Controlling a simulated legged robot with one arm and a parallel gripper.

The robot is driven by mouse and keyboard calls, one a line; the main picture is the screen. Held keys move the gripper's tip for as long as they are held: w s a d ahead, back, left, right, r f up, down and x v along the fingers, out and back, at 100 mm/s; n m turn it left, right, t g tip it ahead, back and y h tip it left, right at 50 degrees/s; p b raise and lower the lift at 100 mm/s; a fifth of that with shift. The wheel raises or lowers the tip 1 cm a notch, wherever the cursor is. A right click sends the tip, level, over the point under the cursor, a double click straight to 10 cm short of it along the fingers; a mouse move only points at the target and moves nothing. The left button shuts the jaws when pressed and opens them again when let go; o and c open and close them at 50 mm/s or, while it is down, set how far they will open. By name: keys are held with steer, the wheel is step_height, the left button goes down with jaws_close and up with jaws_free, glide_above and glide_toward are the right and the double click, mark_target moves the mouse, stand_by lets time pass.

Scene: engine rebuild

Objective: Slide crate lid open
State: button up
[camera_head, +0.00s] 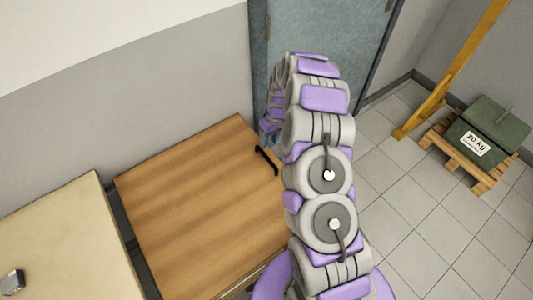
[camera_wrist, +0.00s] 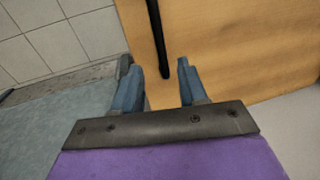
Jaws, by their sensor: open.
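The crate lid (camera_head: 195,200) is a flat brown wooden panel in the lower left middle of the head view. A black bar handle (camera_head: 266,161) sits near its right edge. In the wrist view the wooden lid (camera_wrist: 240,45) fills the upper right, and the black handle (camera_wrist: 157,38) comes down from the top edge. My gripper (camera_wrist: 158,70) is open, with its two blue-grey fingers apart. The handle's lower end shows between the fingertips; I cannot tell whether it lies at their depth. Nothing is gripped.
A beige tabletop (camera_head: 65,235) with a small metal part (camera_head: 12,282) stands left of the lid. A grey-blue door (camera_head: 310,35) is behind. At right, a green box (camera_head: 490,130) sits on a pallet (camera_head: 455,150) beside a yellow post (camera_head: 455,70). The tiled floor (camera_head: 430,215) between is clear.

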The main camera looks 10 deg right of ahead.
mark_target(266, 155)
steer(key=f, duration=0.2)
steer(key=a+f+b, duration=0.1)
steer(key=f, duration=0.4)
steer(key=shift+s+a+f, duration=0.2)
steer(key=shift+s+f, duration=0.1)
jaws_close()
